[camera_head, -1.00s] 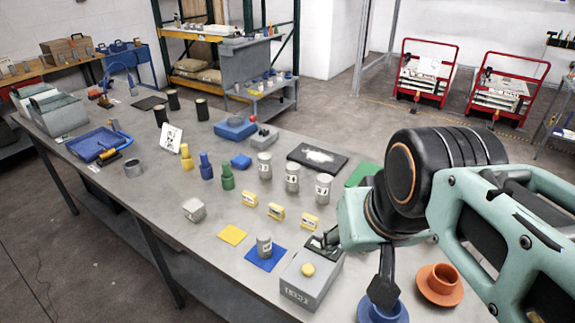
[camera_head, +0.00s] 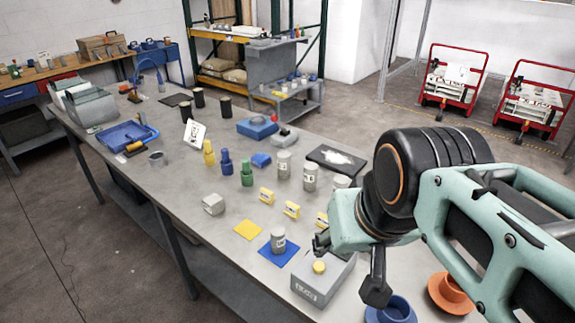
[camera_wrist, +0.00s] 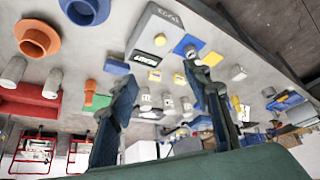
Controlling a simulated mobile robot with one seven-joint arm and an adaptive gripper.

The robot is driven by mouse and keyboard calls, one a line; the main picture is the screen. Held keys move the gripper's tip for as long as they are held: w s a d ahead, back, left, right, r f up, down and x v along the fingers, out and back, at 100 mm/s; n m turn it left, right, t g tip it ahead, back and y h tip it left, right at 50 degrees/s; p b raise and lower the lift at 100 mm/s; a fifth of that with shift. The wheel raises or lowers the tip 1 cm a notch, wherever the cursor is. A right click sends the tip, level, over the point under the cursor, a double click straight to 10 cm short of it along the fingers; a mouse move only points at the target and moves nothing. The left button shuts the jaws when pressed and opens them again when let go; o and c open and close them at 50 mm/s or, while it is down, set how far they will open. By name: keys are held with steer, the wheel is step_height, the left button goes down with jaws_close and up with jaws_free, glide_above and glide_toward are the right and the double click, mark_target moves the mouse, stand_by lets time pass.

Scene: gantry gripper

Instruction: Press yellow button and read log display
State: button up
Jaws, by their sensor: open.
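The yellow button (camera_head: 319,267) sits on top of a grey box (camera_head: 318,285) near the table's front edge. In the wrist view the yellow button (camera_wrist: 160,40) and the grey box (camera_wrist: 152,22) show upside down. A dark display panel with small unreadable text, the log display (camera_wrist: 147,58), is on the box beside the button. My gripper (camera_head: 348,266) is above and to the right of the box, apart from the button. In the wrist view my gripper's (camera_wrist: 160,88) two fingers are spread, with nothing between them. In the head view my arm hides part of the box's right side.
A grey can stands on a blue mat (camera_head: 290,251) left of the box. A yellow mat (camera_head: 247,230) and small yellow blocks lie nearby. A blue cup (camera_head: 398,308) and an orange cup (camera_head: 455,290) stand to the right. Several cans stand farther back on the table.

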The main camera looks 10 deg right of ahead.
steer(key=shift+w+a, duration=0.1)
steer(key=c, duration=0.5)
jaws_close()
stand_by(0.8)
